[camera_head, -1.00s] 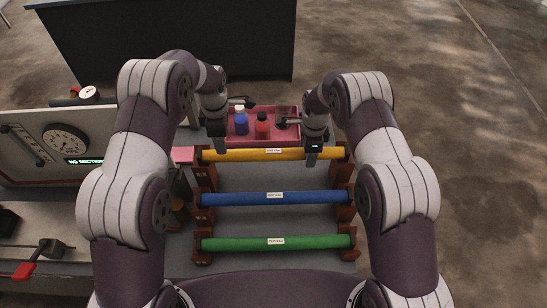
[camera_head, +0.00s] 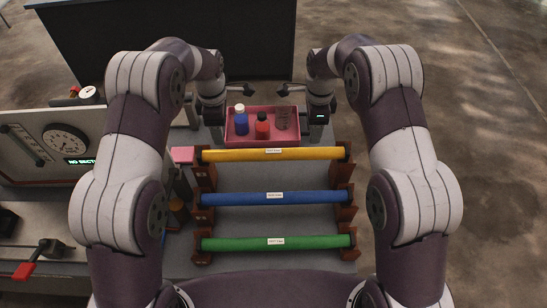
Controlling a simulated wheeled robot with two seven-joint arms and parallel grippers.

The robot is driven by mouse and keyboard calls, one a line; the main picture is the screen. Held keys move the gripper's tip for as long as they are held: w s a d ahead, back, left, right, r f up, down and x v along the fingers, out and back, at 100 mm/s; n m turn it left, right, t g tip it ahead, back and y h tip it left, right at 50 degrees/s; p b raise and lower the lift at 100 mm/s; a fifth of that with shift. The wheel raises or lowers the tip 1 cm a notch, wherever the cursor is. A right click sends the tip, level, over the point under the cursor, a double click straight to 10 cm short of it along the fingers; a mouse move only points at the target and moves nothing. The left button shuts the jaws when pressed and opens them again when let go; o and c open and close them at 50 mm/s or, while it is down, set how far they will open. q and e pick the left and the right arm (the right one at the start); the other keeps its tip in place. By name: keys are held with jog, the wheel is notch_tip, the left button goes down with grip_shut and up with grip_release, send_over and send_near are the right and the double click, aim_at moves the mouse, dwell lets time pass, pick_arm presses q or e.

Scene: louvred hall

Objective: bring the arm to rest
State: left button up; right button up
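My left arm comes in from the left, and its gripper (camera_head: 217,130) hangs just left of the red tray (camera_head: 272,143). My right arm comes in from the right, and its gripper (camera_head: 317,130) hangs just right of the tray. The two stand roughly level with each other. No object shows in either gripper.
The tray holds a blue bottle (camera_head: 241,126), a red bottle (camera_head: 262,129) and a clear container (camera_head: 282,119). Nearer, a wooden rack carries yellow (camera_head: 230,155), blue (camera_head: 235,198) and green (camera_head: 235,243) rolls. A gauge panel (camera_head: 35,125) stands left; a dark counter (camera_head: 170,35) stands behind.

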dwell(0.4)
pick_arm(q)
jog(key=s+a+f+m+b, duration=0.2)
jog(key=s+m+b, duration=0.3)
jog(key=s, duration=0.3)
jog(key=s+a+f+m+t+b, duration=0.1)
jog(key=s+f+m+b, duration=0.2)
jog(key=s+m+b, duration=0.2)
jog(key=s+a+f+m+b, duration=0.2)
jog(key=s+m+b, duration=0.3)
jog(key=s+m, duration=0.3)
jog(key=shift+s+a+f, duration=0.3)
jog(key=shift+s+f, duration=0.3)
jog(key=shift+s, duration=1.1)
pick_arm(e)
jog(key=s+d+f+n, duration=0.2)
jog(key=s+n, duration=0.4)
jog(key=s, duration=0.2)
jog(key=s+d+f+n+t, duration=0.1)
jog(key=s+f+n, duration=0.2)
jog(key=s+n, duration=0.3)
jog(key=s+d+f+n, duration=0.2)
jog(key=s+n, duration=0.4)
jog(key=s, duration=0.4)
jog(key=shift+s+d+f, duration=0.15)
jog(key=shift+d+f, duration=0.15)
jog(key=shift+f, duration=0.1)
